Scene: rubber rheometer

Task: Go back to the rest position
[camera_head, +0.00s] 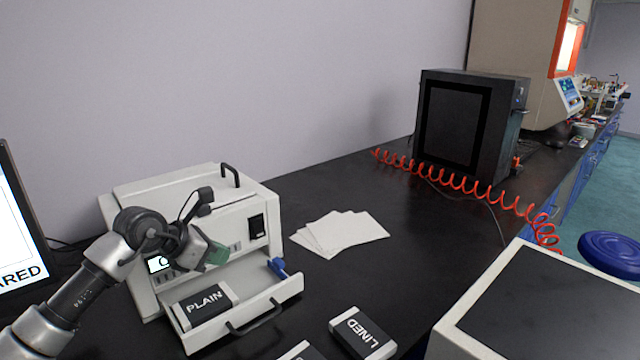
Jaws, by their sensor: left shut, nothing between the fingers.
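My left gripper (214,254) is shut and empty. It hangs in front of the white rheometer box (253,196), above its pulled-out drawer (262,305). My left arm comes in from the lower left. A block marked PLAIN (204,303) lies in the left part of the drawer, below the gripper and apart from it. A small blue part (277,266) sits at the drawer's right back. A block marked LINED (363,333) lies on the black bench to the right of the drawer. My right gripper does not show.
White sheets (340,232) lie on the black bench (330,285). A black cabinet (466,125) stands behind, with a red coiled hose (455,180). A screen (15,225) stands at the left edge. A white box (545,305) is at the lower right, near a blue stool (610,250).

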